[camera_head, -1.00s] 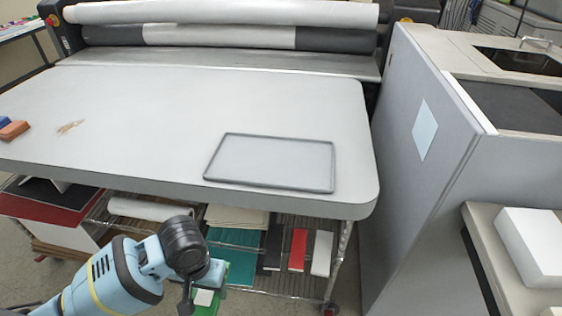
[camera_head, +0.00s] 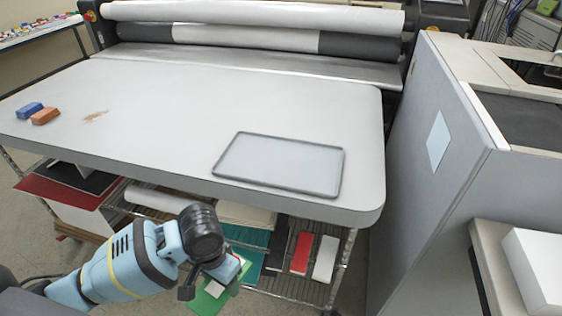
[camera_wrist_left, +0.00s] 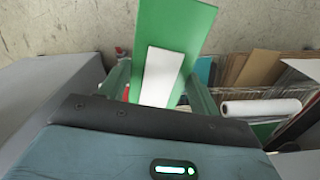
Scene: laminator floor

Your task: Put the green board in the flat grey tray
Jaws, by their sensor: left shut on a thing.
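The flat grey tray (camera_head: 279,164) lies empty on the light grey table top, close to its front right edge. My left gripper (camera_head: 226,278) is below and in front of the table edge, lower than the tray. It is shut on the green board (camera_head: 207,301), which has a white patch on it. In the left wrist view the green board (camera_wrist_left: 172,30) stands out between the two fingers (camera_wrist_left: 158,88), with the white patch (camera_wrist_left: 160,76) facing the camera. My right gripper does not show in either view.
The table top (camera_head: 180,110) has wide free room left of the tray. An orange block (camera_head: 45,116) and a blue block (camera_head: 29,110) lie at its left. A wire shelf below holds boards and a white roll (camera_head: 158,198). A grey cabinet (camera_head: 425,170) stands at the right.

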